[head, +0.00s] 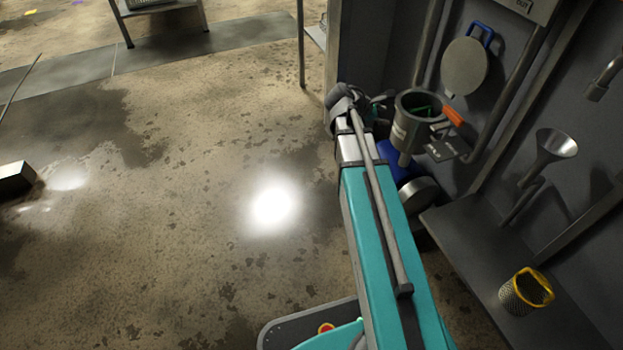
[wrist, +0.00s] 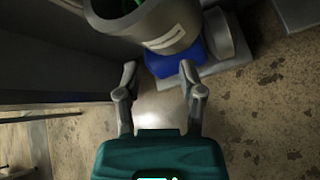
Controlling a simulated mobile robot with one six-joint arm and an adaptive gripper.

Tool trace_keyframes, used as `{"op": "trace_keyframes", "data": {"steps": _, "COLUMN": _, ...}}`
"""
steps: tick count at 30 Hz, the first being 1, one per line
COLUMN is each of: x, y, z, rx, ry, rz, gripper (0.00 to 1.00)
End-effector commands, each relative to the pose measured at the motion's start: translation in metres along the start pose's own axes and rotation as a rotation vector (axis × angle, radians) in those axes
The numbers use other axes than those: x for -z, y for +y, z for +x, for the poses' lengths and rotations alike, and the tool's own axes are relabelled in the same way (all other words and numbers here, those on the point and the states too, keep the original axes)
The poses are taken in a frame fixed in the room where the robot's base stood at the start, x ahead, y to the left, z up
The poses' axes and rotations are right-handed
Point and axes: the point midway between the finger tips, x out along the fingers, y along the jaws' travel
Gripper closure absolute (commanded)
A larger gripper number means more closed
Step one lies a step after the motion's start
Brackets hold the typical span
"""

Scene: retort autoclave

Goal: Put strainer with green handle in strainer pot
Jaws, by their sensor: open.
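The metal strainer pot (head: 408,127) is mounted by the dark wall, beyond the end of my arm, with an orange handle (head: 453,116) at its right. A green part (head: 424,110), which looks like the green-handled strainer, shows inside the pot's mouth. In the wrist view the pot (wrist: 178,36) is at the top, cut off by the frame edge, with green (wrist: 128,5) inside it. The strainer's mesh and how it sits are hidden. My gripper (wrist: 158,72) is open and empty, its fingers apart, just short of the pot in the picture.
A blue motor-like unit (head: 392,157) sits below the pot. A round lid with a blue handle (head: 465,66) and a funnel (head: 556,147) hang on the wall. Floor at the left is mostly free.

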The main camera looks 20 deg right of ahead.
Motion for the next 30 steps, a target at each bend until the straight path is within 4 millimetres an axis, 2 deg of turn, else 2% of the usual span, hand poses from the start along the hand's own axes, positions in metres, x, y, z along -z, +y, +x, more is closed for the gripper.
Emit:
{"op": "trace_keyframes", "data": {"steps": 1, "x": 0.01, "y": -0.013, "z": -0.009, "rx": 0.022, "ry": 0.044, "rz": 0.069, "gripper": 0.5}}
{"op": "trace_keyframes", "data": {"steps": 8, "x": 0.063, "y": -0.064, "z": -0.052, "rx": 0.207, "ry": 0.248, "rz": 0.438, "gripper": 0.5}}
{"op": "trace_keyframes", "data": {"steps": 18, "x": 0.129, "y": -0.14, "z": -0.135, "rx": 0.623, "ry": 0.426, "rz": 0.892, "gripper": 0.5}}
{"op": "trace_keyframes", "data": {"steps": 24, "x": 0.15, "y": -0.172, "z": -0.176, "rx": 0.846, "ry": 0.44, "rz": 1.046, "gripper": 0.5}}
{"op": "trace_keyframes", "data": {"steps": 30, "x": 0.157, "y": -0.183, "z": -0.192, "rx": 0.94, "ry": 0.431, "rz": 1.101, "gripper": 0.5}}
